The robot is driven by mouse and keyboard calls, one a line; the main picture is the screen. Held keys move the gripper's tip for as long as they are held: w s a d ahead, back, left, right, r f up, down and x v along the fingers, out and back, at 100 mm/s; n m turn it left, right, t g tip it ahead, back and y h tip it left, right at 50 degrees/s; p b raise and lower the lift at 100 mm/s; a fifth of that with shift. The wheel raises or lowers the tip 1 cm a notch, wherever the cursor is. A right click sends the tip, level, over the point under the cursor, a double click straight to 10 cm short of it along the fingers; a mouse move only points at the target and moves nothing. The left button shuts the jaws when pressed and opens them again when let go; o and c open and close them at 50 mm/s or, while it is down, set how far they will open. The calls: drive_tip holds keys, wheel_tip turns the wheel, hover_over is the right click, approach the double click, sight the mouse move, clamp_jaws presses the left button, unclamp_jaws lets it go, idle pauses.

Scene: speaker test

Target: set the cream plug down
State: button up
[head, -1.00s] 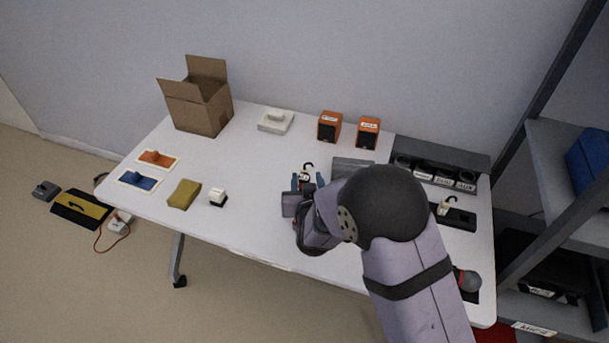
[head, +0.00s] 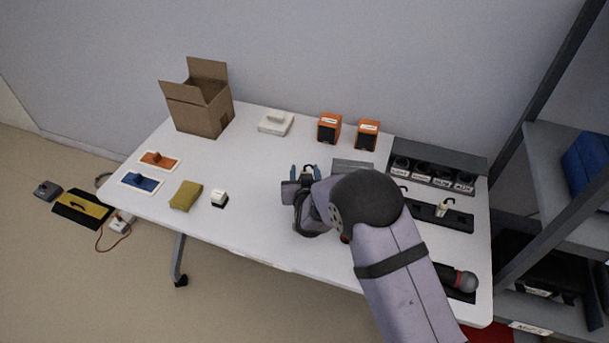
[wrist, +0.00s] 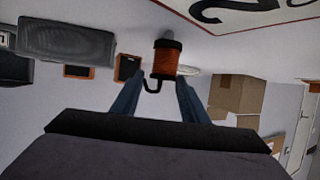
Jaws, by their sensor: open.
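A cream plug (head: 441,209) with a dark hooked lead stands upright in the black tray at the right of the table in the head view. My gripper (head: 304,173) is at mid-table, well left of it, with its blue fingers apart. In the wrist view an orange-brown piece (wrist: 167,62) with black bands, a grey end and a black hook sits at the fingertips of my gripper (wrist: 159,88). I cannot tell whether a finger touches it. In the head view my arm hides most of what is between the fingers.
Orange speakers (head: 329,127) and a black slotted holder (head: 437,165) stand at the back. A cardboard box (head: 200,105), a yellow-green block (head: 186,195) and a small white-and-black block (head: 219,198) are at left.

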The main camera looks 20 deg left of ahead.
drive_tip(key=shift+w+a+f, duration=0.15)
drive_tip(key=shift+w, duration=0.2)
drive_tip(key=shift+c, duration=0.5)
clamp_jaws()
